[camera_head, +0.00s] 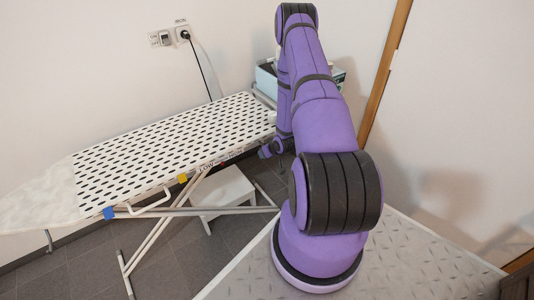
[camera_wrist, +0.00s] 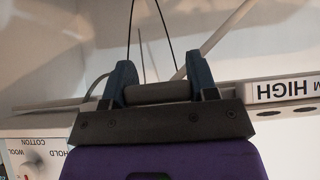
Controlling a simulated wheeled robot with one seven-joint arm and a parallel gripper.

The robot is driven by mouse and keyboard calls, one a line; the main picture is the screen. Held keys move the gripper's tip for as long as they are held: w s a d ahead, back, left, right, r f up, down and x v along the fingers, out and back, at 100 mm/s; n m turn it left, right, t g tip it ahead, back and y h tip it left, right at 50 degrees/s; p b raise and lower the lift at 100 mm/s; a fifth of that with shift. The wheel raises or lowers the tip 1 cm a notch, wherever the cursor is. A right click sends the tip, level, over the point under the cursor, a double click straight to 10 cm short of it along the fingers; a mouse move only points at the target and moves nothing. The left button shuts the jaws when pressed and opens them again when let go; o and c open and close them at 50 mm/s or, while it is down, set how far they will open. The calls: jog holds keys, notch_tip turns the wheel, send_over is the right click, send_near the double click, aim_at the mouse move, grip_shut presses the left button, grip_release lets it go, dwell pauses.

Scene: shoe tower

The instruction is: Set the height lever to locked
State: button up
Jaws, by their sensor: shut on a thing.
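The ironing board (camera_head: 165,150) has a black-spotted cover, and its near edge carries a height scale (camera_head: 222,163) with LOW at the left. In the wrist view a HIGH label (camera_wrist: 285,88) shows at the right. My gripper (camera_wrist: 159,70) has its blue fingers closed around the ends of a grey cylinder (camera_wrist: 158,93), which looks like the height lever's grip. In the head view my gripper (camera_head: 275,148) is at the board's right end, partly hidden by my arm. The lever's shaft and exact setting cannot be made out.
A white step stool (camera_head: 222,190) stands under the board among its crossed legs. A teal and white box (camera_head: 265,78) is behind my arm. A dial panel (camera_wrist: 35,155) marked COTTON and WOOL is beside my gripper. A black cord (camera_head: 199,70) hangs from the wall socket.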

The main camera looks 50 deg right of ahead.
jog(key=shift+r, duration=0.1)
dwell(0.5)
jog(key=o, duration=1.3)
jog(key=v, duration=1.1)
jog(key=shift+w, duration=0.15)
